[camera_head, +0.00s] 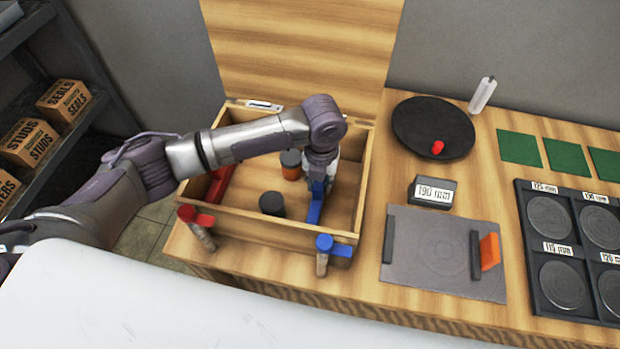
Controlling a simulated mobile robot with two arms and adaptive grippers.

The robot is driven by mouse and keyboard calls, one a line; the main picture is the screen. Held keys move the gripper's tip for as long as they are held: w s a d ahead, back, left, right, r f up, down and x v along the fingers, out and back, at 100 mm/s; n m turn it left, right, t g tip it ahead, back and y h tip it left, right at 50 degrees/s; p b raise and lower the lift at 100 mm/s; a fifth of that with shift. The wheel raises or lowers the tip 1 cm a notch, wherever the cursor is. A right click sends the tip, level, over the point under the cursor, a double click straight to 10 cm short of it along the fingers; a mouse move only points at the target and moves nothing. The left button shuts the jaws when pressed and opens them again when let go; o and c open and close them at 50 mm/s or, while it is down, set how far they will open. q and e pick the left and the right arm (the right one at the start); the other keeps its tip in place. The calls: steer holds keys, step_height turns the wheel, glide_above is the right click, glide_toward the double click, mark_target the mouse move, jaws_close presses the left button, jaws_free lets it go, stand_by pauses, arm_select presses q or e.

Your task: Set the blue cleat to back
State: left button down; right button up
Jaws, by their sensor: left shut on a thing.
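The blue cleat (314,212) is a long blue piece inside the open wooden box (262,236), toward its right side. My left gripper (318,176) reaches down into the box from above and is shut on the upper, far end of the blue cleat. The fingers partly hide that end, so its exact tilt is hard to tell. My right gripper is not in view.
In the box are a red piece (219,184), an orange dark-topped jar (291,165) and a dark cylinder (272,204). A red-topped post (198,226) and a blue-topped post (324,255) stand at the box front. A grey plate (430,255) lies to the right.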

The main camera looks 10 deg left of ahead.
arm_select(q)
steer(key=shift+d, duration=0.65)
steer(key=c, duration=0.9)
jaws_free()
steer(key=shift+a, duration=0.1)
step_height(320, 180, up, 12)
